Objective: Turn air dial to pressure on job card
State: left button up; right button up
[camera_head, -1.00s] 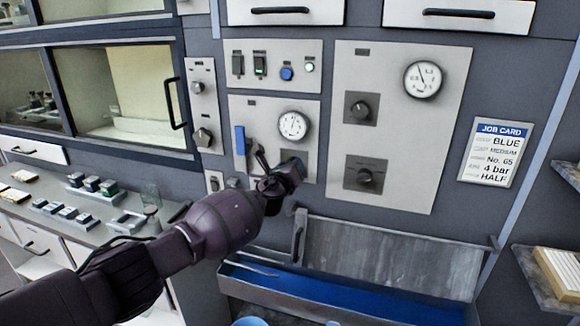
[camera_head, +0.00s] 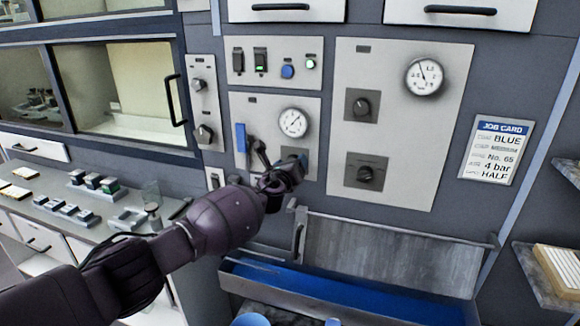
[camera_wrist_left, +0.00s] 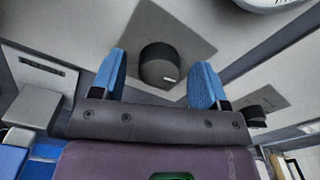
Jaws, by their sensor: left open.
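The air dial is the dark round knob (camera_wrist_left: 158,66) with a pale mark, seen in the left wrist view. It lies between the blue fingertips of my left gripper (camera_wrist_left: 158,82), which is open with a gap on both sides. In the head view my left gripper (camera_head: 284,176) is in front of the lower left panel (camera_head: 240,104) and hides the knob. A round white gauge (camera_head: 293,122) with a diagonal needle is just above it. The job card (camera_head: 496,150) on the right reads BLUE, No. 65, 4 bar and HALF. My right gripper is not in view.
A blue lever (camera_head: 241,138) is left of the gripper. The right panel has a larger gauge (camera_head: 424,76) and two dark knobs (camera_head: 362,105). A blue-lined trough (camera_head: 340,291) is below. A counter (camera_head: 80,222) with small blocks is at left.

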pick_arm(q)
jog(key=p+v, duration=0.1)
jog(key=v, duration=0.9)
jog(key=shift+s+a+p, duration=0.15)
jog(key=shift+s+p, duration=0.15)
jog(key=shift+s, duration=0.1)
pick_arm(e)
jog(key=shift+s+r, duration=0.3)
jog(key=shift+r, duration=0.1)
